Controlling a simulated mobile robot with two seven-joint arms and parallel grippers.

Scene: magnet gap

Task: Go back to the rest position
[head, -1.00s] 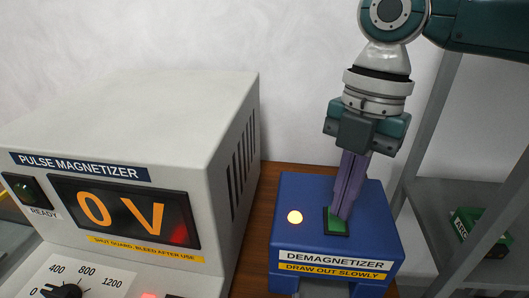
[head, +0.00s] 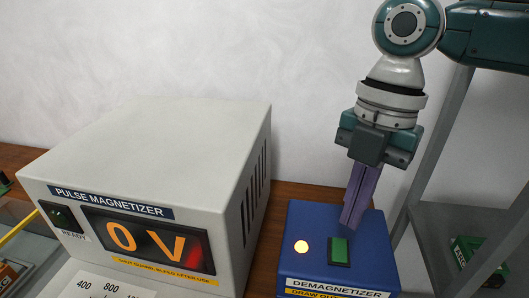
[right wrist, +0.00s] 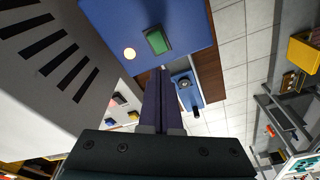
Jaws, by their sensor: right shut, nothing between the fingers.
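My right gripper (head: 350,224) is shut and empty, its purple fingers pointing down just above and beside the green rocker switch (head: 340,251) on top of the blue demagnetizer (head: 372,250). In the right wrist view, my shut fingers (right wrist: 159,75) are seen together, apart from the green switch (right wrist: 157,41). My left gripper is not in view.
The grey pulse magnetizer (head: 150,145) stands left of the demagnetizer, its display reading 0 V. A grey shelf frame (head: 440,150) rises at the right, with a green box (head: 467,252) on it. A white wall is behind.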

